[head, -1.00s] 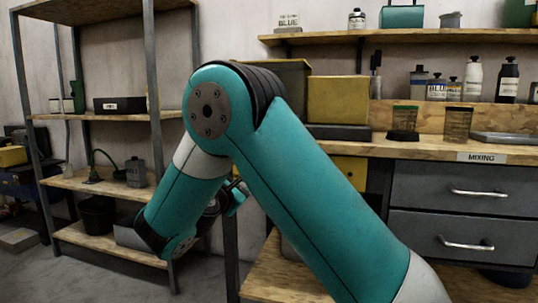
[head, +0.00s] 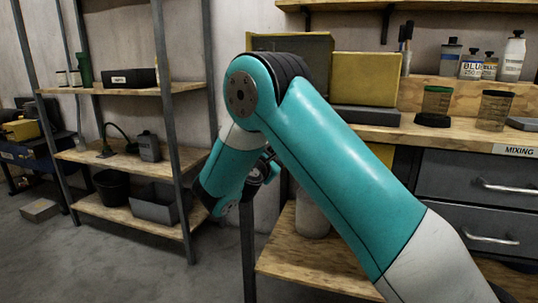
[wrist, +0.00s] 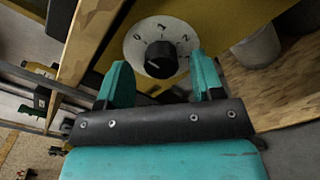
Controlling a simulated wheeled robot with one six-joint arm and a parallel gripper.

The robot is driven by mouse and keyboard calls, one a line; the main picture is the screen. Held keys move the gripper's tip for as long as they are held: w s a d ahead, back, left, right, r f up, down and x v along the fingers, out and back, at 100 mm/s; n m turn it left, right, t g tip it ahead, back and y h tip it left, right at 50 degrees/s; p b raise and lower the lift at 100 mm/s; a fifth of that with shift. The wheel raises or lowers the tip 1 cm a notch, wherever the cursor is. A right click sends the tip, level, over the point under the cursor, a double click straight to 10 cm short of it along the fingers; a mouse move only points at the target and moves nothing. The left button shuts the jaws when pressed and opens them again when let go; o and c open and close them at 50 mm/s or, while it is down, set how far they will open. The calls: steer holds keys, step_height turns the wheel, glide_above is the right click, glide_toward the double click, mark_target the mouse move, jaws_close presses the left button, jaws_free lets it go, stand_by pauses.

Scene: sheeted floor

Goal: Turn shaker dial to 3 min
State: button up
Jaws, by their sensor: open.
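In the wrist view a round pale dial plate (wrist: 132,44) sits on a yellow panel (wrist: 226,22). A black knob (wrist: 161,60) stands at its centre. I can make out a 0 at the plate's left and a 2 at its right; the mark between them is unclear. A small pale mark shows on the knob, but its exact heading is hard to read. My gripper (wrist: 160,62) is open, with one teal finger on each side of the knob; contact is not visible. In the head view my arm hides the dial, and the gripper (head: 264,170) is partly hidden.
A wooden bench (head: 450,137) carries boxes, cups and bottles. Its lower wooden shelf (head: 300,262) holds a pale container (head: 312,214). A grey metal rack (head: 168,125) with wooden boards stands at the left. Open grey floor (head: 110,262) lies in front of the rack.

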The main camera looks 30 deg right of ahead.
steer(key=shift+d, duration=0.1)
steer(key=c, duration=0.9)
steer(key=shift+c, duration=0.2)
steer(key=shift+m, duration=0.3)
steer(key=m, duration=0.1)
steer(key=m+b, duration=0.1)
steer(key=shift+s+f+m, duration=0.1)
steer(key=shift+f+m, duration=0.1)
steer(key=shift+m, duration=0.2)
steer(key=m+b, duration=0.2)
steer(key=m, duration=0.1)
steer(key=shift+f+m, duration=0.1)
steer(key=shift+m, duration=0.2)
steer(key=shift+f+m+b, duration=0.1)
steer(key=shift+m+b, duration=10.85)
steer(key=shift+m, duration=0.35)
